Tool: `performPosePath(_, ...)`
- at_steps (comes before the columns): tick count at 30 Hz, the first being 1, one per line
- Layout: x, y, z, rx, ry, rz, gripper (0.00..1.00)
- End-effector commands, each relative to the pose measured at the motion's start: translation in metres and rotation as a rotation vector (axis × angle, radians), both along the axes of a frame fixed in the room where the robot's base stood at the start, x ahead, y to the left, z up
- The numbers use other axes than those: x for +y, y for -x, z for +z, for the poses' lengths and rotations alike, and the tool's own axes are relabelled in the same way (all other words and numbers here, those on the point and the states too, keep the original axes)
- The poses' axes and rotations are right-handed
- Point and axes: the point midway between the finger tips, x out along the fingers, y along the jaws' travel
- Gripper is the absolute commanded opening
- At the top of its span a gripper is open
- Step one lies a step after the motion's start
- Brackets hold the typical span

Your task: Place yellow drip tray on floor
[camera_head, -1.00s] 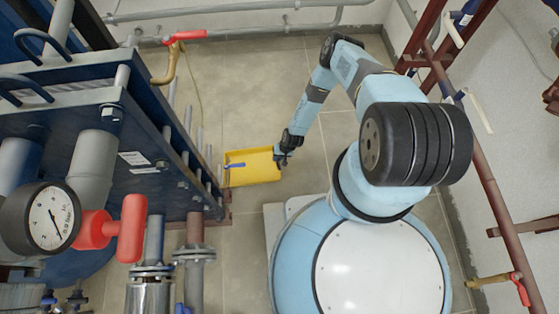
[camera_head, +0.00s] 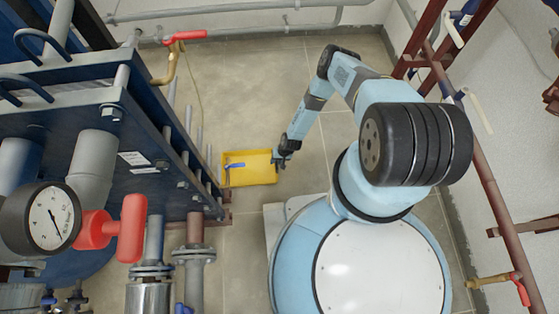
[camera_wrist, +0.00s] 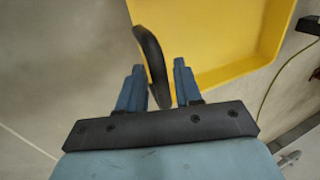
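The yellow drip tray (camera_head: 256,172) is in the middle of the head view, just right of the blue plate exchanger. In the wrist view the tray (camera_wrist: 215,40) fills the upper right, with a black curved handle (camera_wrist: 150,55) on its near side. My gripper (camera_head: 279,161) is at the tray's right edge.
The blue plate exchanger (camera_head: 120,140) with its pipes and rods stands close to the tray's left. Grey tiled floor (camera_head: 270,90) is clear beyond the tray. Brown pipework (camera_head: 490,195) is at the right.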

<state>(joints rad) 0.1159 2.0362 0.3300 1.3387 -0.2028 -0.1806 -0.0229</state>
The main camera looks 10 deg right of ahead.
Motion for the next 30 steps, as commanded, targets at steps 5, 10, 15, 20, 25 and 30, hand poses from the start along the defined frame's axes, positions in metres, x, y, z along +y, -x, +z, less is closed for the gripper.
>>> performPosePath(5,0.000,0.000,0.000,0.000,0.000,0.000,0.44)
performPosePath(10,0.000,0.000,0.001,-0.001,0.000,0.000,0.44)
performPosePath(15,-0.004,-0.002,0.010,-0.002,0.000,-0.001,0.44)
performPosePath(20,-0.011,-0.001,0.031,-0.001,0.000,0.000,0.44)
performPosePath(25,-0.020,-0.001,0.058,-0.001,0.000,0.001,0.44)
performPosePath(30,-0.030,0.000,0.083,-0.001,0.000,0.001,0.44)
